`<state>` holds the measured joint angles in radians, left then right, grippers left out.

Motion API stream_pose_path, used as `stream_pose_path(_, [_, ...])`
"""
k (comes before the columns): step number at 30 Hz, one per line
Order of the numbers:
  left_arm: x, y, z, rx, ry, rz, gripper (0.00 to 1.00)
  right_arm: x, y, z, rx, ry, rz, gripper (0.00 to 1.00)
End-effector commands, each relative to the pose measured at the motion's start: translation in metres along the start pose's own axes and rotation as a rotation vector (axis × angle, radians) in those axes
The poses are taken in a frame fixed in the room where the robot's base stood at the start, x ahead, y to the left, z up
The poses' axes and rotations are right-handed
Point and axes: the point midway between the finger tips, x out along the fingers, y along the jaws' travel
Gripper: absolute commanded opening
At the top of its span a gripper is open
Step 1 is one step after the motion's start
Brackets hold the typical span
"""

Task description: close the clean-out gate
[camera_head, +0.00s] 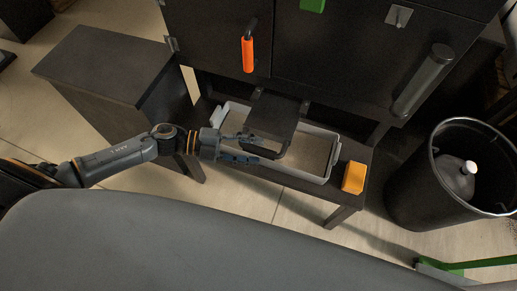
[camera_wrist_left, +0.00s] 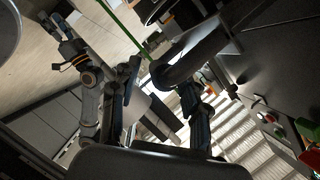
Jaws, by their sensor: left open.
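The clean-out gate (camera_head: 273,116) is a dark flap low on the front of the black cabinet, sticking out over a grey tray. A dark bar handle (camera_head: 283,151) runs along its near edge. My left gripper (camera_head: 252,149) is open at the handle's left end, its fingers pointing right. In the left wrist view a thick dark curved bar (camera_wrist_left: 192,56), apparently the handle, reaches between the open fingers of my left gripper (camera_wrist_left: 165,98). I cannot tell whether they touch it. An arm of mine, apparently the right, shows at upper left there; its gripper (camera_wrist_left: 62,30) is small and unclear.
The grey tray (camera_head: 325,177) stands on a low dark table with an orange block (camera_head: 353,177) at its right. An orange handle (camera_head: 248,55) and a grey bar handle (camera_head: 423,79) stick out above. A black bin (camera_head: 410,190) holding a grey jug (camera_head: 455,178) stands right.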

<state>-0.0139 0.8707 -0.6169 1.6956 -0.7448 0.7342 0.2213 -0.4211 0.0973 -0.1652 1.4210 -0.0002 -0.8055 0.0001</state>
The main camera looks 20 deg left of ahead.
Motion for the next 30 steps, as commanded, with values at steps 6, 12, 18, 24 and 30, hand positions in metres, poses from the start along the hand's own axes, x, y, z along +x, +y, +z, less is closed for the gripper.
stream_pose_path(6, [0.019,0.0,0.0,0.0,0.0,0.0,0.46,0.0,0.0,0.0,0.0,0.0,0.001,0.4])
stream_pose_path(12, [0.021,0.001,0.001,-0.001,-0.002,0.0,0.46,-0.001,0.001,0.0,0.0,0.0,0.001,0.4])
stream_pose_path(18, [0.021,0.001,0.001,-0.001,-0.002,0.0,0.27,-0.001,0.001,-0.001,0.0,0.001,0.001,0.4])
stream_pose_path(24, [0.021,0.001,0.001,-0.001,-0.002,0.0,0.0,-0.001,0.0,-0.001,0.0,0.001,0.0,0.4])
stream_pose_path(30, [0.022,0.0,0.002,-0.001,-0.002,0.0,0.0,0.0,0.0,-0.001,0.0,0.001,0.0,0.4])
